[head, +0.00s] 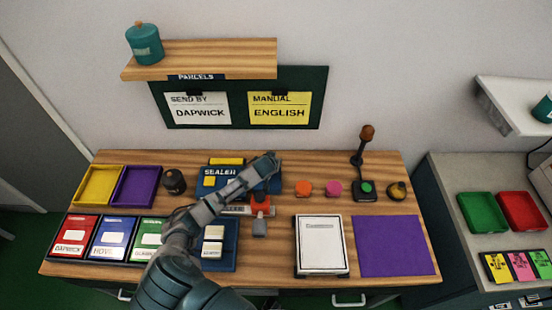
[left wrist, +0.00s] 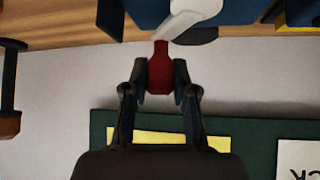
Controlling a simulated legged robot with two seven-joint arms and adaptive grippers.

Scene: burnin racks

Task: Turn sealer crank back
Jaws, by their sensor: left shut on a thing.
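The sealer (head: 210,180) is a blue machine with a "SEALER" label at the back middle of the wooden bench. My left arm reaches across its front right side and hides part of it. In the left wrist view my left gripper (left wrist: 160,75) is shut on the red knob (left wrist: 160,62) of the crank, one finger on each side. A pale grey crank arm (left wrist: 188,16) runs from the knob up and right beside a dark blue body. In the head view the finger contact is hard to make out. My right gripper is not in view.
A white-topped pad (head: 321,243) and purple mat (head: 395,245) lie in front. Coloured trays (head: 98,184) fill the left. A shelf (head: 205,60) and notice board (head: 240,123) are behind.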

